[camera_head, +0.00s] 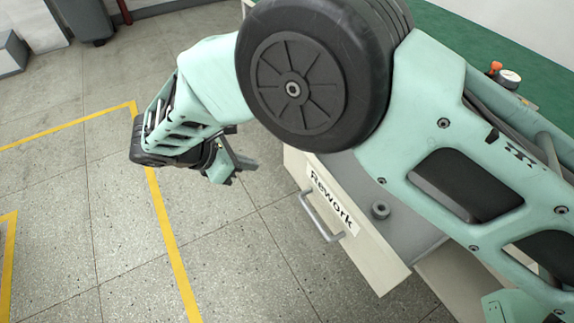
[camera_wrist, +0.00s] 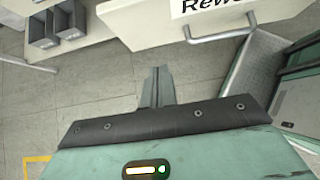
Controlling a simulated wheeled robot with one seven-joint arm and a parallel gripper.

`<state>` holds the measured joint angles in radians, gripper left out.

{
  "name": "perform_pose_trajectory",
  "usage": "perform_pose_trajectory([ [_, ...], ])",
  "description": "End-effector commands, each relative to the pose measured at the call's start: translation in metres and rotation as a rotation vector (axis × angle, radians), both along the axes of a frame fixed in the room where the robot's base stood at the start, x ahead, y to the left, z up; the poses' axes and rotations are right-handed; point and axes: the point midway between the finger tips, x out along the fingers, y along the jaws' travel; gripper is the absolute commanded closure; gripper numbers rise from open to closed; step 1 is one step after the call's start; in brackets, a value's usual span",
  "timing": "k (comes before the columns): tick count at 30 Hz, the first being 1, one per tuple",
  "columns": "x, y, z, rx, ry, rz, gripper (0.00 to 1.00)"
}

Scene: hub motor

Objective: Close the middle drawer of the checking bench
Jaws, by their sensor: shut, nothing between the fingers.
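A drawer (camera_head: 350,235) stands pulled out of the checking bench (camera_head: 440,15), with a "Rework" label and a grey bar handle (camera_head: 318,216) on its cream front. A small grey round part (camera_head: 380,211) lies inside it. I cannot tell if this is the middle drawer, as my arm hides much of the bench. My gripper (camera_head: 238,163) is shut and empty, left of the drawer front and apart from it. In the wrist view, the fingers (camera_wrist: 158,86) are together below the drawer front (camera_wrist: 150,22), left of its handle (camera_wrist: 222,33).
A dial gauge (camera_head: 509,79) and an orange-topped item (camera_head: 495,67) sit on the green benchtop. In the wrist view, grey bins (camera_wrist: 62,22) stand on a shelf at upper left. Open tiled floor with yellow lines (camera_head: 165,225) lies left of the drawer.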

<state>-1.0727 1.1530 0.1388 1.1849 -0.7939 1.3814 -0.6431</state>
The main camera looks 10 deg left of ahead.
Motion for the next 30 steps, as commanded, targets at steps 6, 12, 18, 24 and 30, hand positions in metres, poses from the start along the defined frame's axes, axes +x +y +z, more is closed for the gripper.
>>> perform_pose_trajectory([
  [6, 0.008, -0.010, -0.014, -0.011, -0.004, 0.005, 1.00],
  [12, 0.024, -0.033, -0.041, -0.010, -0.002, 0.004, 1.00],
  [18, 0.041, -0.056, -0.070, -0.009, 0.000, 0.004, 1.00],
  [24, 0.058, -0.078, -0.071, -0.007, -0.003, 0.003, 1.00],
  [30, 0.065, -0.088, -0.072, -0.004, -0.002, 0.005, 1.00],
])
